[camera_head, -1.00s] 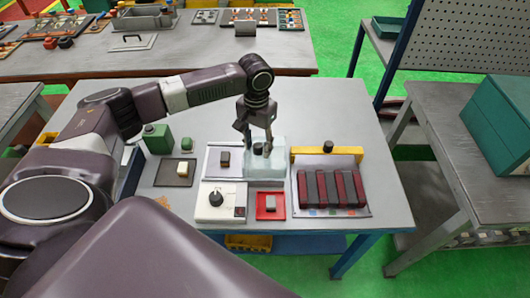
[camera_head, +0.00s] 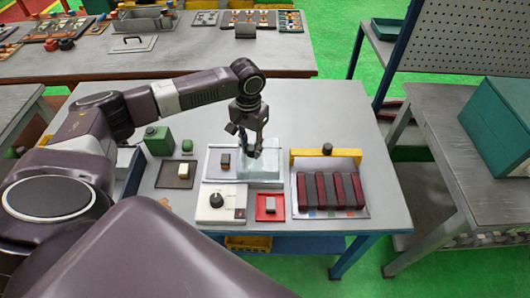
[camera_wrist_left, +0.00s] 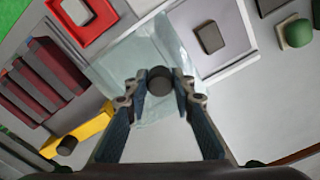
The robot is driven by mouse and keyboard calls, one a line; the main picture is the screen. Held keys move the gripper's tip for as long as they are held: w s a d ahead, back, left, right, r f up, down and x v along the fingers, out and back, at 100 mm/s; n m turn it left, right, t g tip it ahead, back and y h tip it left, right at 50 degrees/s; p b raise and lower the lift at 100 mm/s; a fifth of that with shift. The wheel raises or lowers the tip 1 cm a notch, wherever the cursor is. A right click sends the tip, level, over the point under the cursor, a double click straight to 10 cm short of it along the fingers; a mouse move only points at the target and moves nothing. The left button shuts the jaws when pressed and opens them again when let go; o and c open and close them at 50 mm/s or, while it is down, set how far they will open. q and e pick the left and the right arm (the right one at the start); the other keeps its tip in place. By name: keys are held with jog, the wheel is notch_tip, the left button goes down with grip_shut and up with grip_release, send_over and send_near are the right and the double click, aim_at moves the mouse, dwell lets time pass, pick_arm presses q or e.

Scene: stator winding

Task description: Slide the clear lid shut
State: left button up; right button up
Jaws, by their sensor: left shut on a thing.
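The clear lid (camera_head: 264,172) is a pale see-through plate on the right part of a white framed tray (camera_head: 207,165). It also shows in the left wrist view (camera_wrist_left: 125,62). A dark round knob (camera_wrist_left: 160,80) stands up from the lid. My left gripper (camera_head: 253,152) is shut on this knob, with one finger on each side of it in the left wrist view (camera_wrist_left: 160,92). A dark grey block (camera_head: 225,161) lies in the tray's left part and is uncovered, to the left of the lid. My right gripper is not in view.
In front are a white box with a black dial (camera_head: 216,201) and a red tray with a grey block (camera_head: 270,207). To the right is a rack of dark red bars (camera_head: 332,189) with a yellow crossbar (camera_head: 326,155). Green items (camera_head: 159,140) stand left.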

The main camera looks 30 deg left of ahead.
pick_arm(q)
jog(key=shift+s+a+f+p, duration=0.15)
jog(key=shift+s+a+p, duration=0.65)
jog(key=shift+a, duration=0.3)
jog(key=shift+s+a+f+p, duration=0.1)
jog(key=shift+s+a+p, duration=0.45)
jog(key=shift+s+a, duration=0.4)
jog(key=shift+s+a+p, duration=0.4)
jog(key=shift+s+a, duration=0.05)
jog(key=shift+a, duration=0.3)
jog(key=shift+s+a+p, duration=0.35)
jog(key=shift+s+a, duration=0.05)
jog(key=shift+a, duration=0.4)
jog(key=shift+s+a+p, duration=0.4)
jog(key=shift+s+a, duration=0.05)
jog(key=shift+a, duration=0.3)
jog(key=o, duration=0.8)
jog(key=shift+f, duration=0.1)
jog(key=shift+o, duration=0.2)
jog(key=shift+w+a+r, duration=0.1)
jog(key=shift+w+r, duration=0.05)
jog(key=shift+r, duration=0.05)
notch_tip(320, 180, up, 6)
jog(key=shift+w+p, duration=0.15)
jog(key=shift+p, duration=0.25)
